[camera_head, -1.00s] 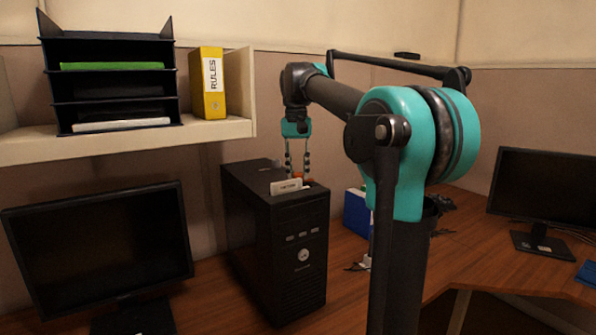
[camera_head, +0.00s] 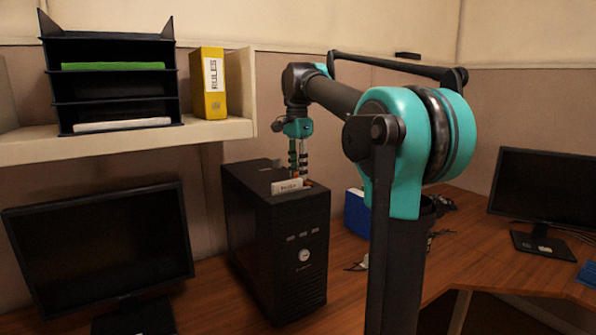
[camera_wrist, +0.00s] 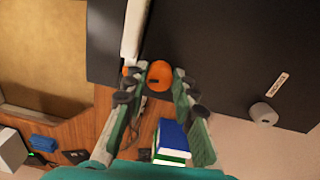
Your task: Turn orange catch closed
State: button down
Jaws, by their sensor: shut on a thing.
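The orange catch (camera_wrist: 160,74) is a rounded orange piece with a dark slot, seen in the wrist view on top of the black computer tower (camera_head: 262,235). In the head view only small bits of orange show by my fingertips. My gripper (camera_wrist: 155,78) points down at the tower's top with one finger on each side of the catch, shut on it. The gripper (camera_head: 300,180) also shows in the head view, just behind a small white label plate (camera_head: 287,186). Whether the catch is open or closed I cannot tell.
A blue box (camera_head: 357,212) stands right of the tower on the wooden desk. A monitor (camera_head: 100,245) is at left, another (camera_head: 545,195) at right. A shelf (camera_head: 130,142) with a yellow binder (camera_head: 208,85) and black trays hangs at upper left.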

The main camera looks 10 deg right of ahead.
jog(key=shift+m, duration=1.6)
jog(key=c, duration=1.2)
grip_release()
